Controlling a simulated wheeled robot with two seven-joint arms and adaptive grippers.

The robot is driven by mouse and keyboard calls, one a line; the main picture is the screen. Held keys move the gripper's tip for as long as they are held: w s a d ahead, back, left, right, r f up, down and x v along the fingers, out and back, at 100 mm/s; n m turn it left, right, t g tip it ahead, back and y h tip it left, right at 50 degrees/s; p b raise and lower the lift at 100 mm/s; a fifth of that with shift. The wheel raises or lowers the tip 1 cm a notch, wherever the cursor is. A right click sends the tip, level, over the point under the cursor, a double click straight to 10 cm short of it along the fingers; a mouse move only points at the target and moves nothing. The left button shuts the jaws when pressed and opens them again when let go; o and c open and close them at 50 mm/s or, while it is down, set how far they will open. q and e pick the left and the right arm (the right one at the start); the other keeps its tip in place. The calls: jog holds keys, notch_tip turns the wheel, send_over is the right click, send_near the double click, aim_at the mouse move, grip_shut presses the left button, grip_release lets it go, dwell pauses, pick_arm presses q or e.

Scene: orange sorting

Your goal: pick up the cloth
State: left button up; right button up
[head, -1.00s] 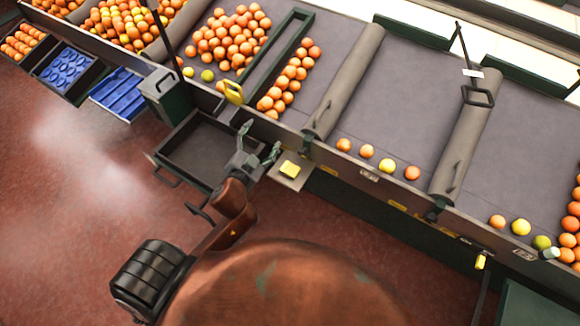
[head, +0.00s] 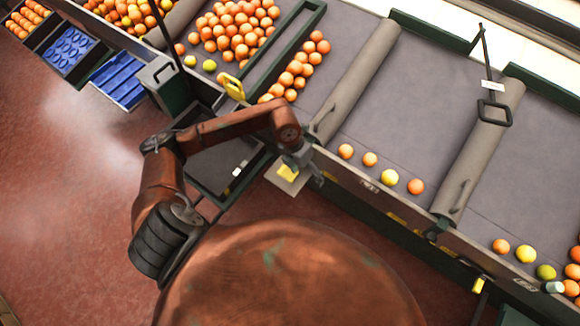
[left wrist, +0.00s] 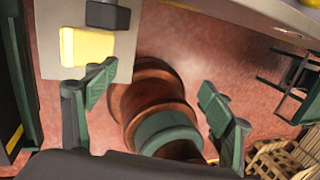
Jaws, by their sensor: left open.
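The cloth (head: 287,173) is a small yellow folded pad on a pale grey shelf (head: 277,181) at the front edge of the sorting table. In the left wrist view the cloth (left wrist: 87,47) lies at the upper left, beyond the left fingertip. My left gripper (head: 310,169) is just right of the cloth in the head view, partly hidden by its own wrist. In the left wrist view my left gripper (left wrist: 158,95) is open, with nothing between its fingers. My right gripper is not in view.
A dark block (left wrist: 107,14) sits beside the cloth on the shelf. A dark tray (head: 212,168) left of the shelf has a small white item in it. The sorting table (head: 400,105) carries oranges and a few yellow fruits. Red floor is open at left.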

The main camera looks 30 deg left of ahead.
aim_at(289, 171)
pick_arm(q)
jog(key=a+y, duration=0.1)
jog(key=a, duration=0.1)
jog(key=w+a+y, duration=0.1)
jog(key=a, duration=0.2)
jog(key=w+a+y, duration=0.1)
jog(key=a, duration=0.2)
jog(key=shift+a+f, duration=0.25)
jog(key=shift+f, duration=0.1)
notch_tip(289, 171, down, 2)
jog(key=shift+a+f+n, duration=0.15)
jog(key=shift+f+n, duration=0.05)
jog(key=shift+n, duration=0.1)
jog(key=f, duration=0.5)
jog(key=shift+d+f+b, duration=0.1)
jog(key=shift+d+b, duration=0.1)
jog(key=shift+b, duration=0.15)
jog(key=c, duration=1.3)
jog(key=shift+c, duration=0.2)
